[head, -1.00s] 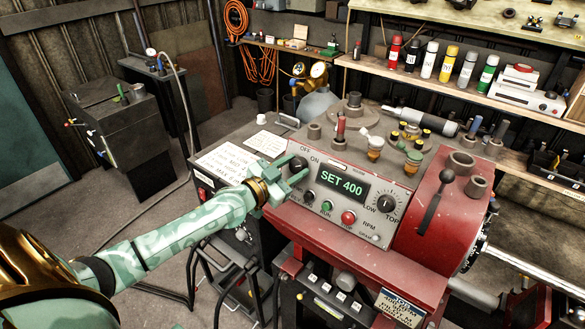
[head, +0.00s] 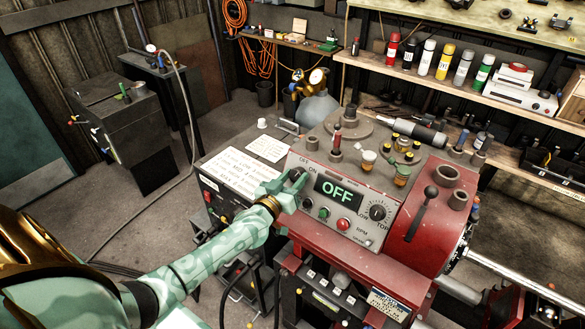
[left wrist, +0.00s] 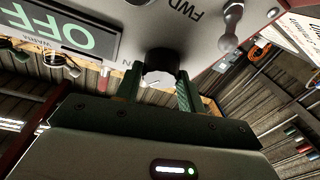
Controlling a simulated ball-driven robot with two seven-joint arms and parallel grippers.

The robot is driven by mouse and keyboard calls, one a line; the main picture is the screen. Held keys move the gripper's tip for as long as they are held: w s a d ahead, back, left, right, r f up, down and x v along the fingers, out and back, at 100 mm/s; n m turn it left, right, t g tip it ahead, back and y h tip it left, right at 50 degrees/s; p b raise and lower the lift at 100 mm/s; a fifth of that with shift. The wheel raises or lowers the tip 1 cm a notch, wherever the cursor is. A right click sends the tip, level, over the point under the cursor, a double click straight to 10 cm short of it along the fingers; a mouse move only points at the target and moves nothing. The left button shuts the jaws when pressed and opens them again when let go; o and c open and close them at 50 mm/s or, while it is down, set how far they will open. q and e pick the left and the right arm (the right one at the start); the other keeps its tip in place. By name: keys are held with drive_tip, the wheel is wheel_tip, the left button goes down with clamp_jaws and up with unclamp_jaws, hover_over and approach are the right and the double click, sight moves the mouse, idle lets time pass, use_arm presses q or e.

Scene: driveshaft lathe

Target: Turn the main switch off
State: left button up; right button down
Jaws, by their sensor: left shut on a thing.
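The main switch (head: 296,173) is a dark round knob at the upper left of the lathe's grey control panel, by the OFF and ON marks. In the left wrist view its pale-faced knob (left wrist: 160,66) sits between my fingers. My left gripper (head: 291,187) reaches in from the left and is shut on this knob; its fingers also show on either side of it in the left wrist view (left wrist: 158,80). The panel's display (head: 338,191) reads OFF in green, also in the left wrist view (left wrist: 62,32). My right gripper is not in view.
Close by on the panel are a green button (head: 323,212), a red button (head: 343,224) and a speed dial (head: 377,212). A lever (head: 425,207) stands on the red headstock at right. A handwritten note (head: 238,173) lies left of the panel.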

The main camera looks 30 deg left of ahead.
use_arm(q)
drive_tip(key=n+y+p, duration=0.1)
drive_tip(key=n+p, duration=0.1)
drive_tip(key=n+y+p, duration=0.1)
drive_tip(key=n+p, duration=0.1)
drive_tip(key=n, duration=0.1)
drive_tip(key=shift+d+r+n+g, duration=0.1)
drive_tip(key=shift+r+n+g, duration=0.1)
drive_tip(key=shift+n+g, duration=0.15)
drive_tip(key=shift+f+n+g+y+p, duration=0.1)
drive_tip(key=shift+n+g+y+p, duration=0.15)
drive_tip(key=shift+n+y+p, duration=0.25)
drive_tip(key=o, duration=1)
drive_tip(key=v, duration=1.6)
drive_tip(key=shift+s, duration=0.15)
